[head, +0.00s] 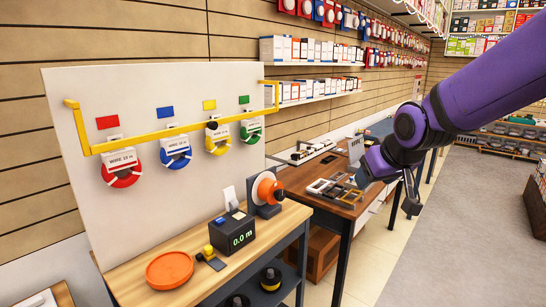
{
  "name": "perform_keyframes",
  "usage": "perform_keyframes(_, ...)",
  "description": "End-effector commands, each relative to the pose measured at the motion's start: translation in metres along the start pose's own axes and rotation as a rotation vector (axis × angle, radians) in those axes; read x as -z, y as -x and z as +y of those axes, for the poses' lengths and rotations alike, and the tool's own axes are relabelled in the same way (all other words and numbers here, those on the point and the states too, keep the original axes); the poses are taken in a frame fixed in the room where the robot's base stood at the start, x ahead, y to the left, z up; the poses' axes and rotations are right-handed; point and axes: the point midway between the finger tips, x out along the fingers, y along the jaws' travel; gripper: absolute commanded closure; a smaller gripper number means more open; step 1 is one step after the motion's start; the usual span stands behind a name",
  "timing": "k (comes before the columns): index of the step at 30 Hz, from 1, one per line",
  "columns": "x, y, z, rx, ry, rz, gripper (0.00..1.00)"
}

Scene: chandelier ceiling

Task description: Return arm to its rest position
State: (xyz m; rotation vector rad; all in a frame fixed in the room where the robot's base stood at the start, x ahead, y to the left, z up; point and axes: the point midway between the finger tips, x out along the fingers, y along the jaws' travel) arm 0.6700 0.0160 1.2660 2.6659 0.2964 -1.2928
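My purple arm reaches in from the upper right. My gripper (408,203) hangs at its end, dark and small, in front of the aisle floor and to the right of the wooden table. Nothing is visible in it. It is seen from the side, so the gap between its fingers cannot be made out. It appears clear of the tables and shelves.
A workbench (135,282) at the left holds an orange dish (170,270), a black meter (232,233) and an orange spool (267,189). A white board (85,165) with a yellow rail and wire reels stands behind. The grey aisle floor (470,230) is open.

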Motion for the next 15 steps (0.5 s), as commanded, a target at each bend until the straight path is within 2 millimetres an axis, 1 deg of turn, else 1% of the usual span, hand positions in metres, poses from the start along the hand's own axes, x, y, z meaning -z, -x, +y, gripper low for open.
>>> perform_keyframes(1, -0.008, 0.019, 0.006, -0.01, -0.017, -0.008, 0.43)
perform_keyframes(6, -0.04, 0.072, 0.021, -0.037, -0.074, -0.055, 0.43)
perform_keyframes(11, -0.077, 0.116, 0.028, -0.056, -0.129, -0.101, 0.43)
perform_keyframes(15, -0.112, 0.15, 0.03, -0.069, -0.175, -0.14, 0.43)
